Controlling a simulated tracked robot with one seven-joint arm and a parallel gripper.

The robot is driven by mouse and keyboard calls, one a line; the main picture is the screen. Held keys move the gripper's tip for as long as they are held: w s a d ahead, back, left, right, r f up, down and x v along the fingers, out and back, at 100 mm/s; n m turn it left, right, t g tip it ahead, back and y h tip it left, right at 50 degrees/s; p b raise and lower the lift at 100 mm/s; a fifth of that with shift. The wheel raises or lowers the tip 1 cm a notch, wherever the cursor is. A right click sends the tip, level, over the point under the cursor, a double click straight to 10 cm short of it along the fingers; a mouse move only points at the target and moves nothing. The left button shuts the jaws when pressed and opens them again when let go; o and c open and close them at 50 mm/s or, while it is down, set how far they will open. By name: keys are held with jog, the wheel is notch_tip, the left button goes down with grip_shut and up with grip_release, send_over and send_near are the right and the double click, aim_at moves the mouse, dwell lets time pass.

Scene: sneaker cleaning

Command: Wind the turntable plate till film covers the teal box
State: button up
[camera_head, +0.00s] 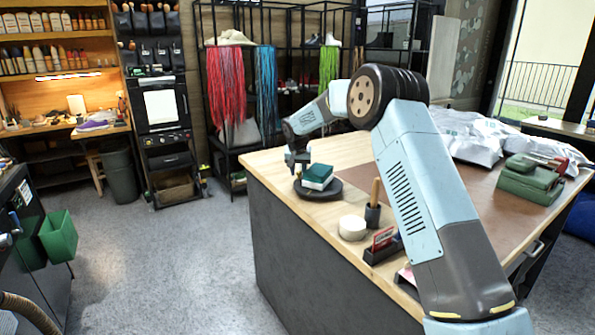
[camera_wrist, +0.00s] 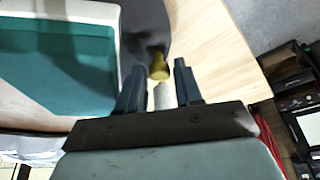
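The teal box (camera_head: 319,172), dark teal on top and white lower down, sits on the round dark turntable plate (camera_head: 333,191) at the worktable's far left corner. In the wrist view, the box's teal face (camera_wrist: 55,70) shows inside a pale rim, beside the dark plate (camera_wrist: 138,14). My gripper (camera_head: 298,160) is at the plate's far left edge, pointing down. In the wrist view my gripper (camera_wrist: 158,78) has its fingers apart, with a pale upright peg with a yellow knob (camera_wrist: 159,67) between them. Narrow gaps show beside the peg. I cannot make out any film.
On the wooden worktable (camera_head: 262,160), a white roll (camera_head: 352,228), a dark cup (camera_head: 373,215) with a wooden handle and a small card holder (camera_head: 383,245) stand nearer. White bags (camera_head: 470,135) and green cases (camera_head: 530,178) lie right. Floor left of the table is clear.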

grip_shut()
dwell(0.4)
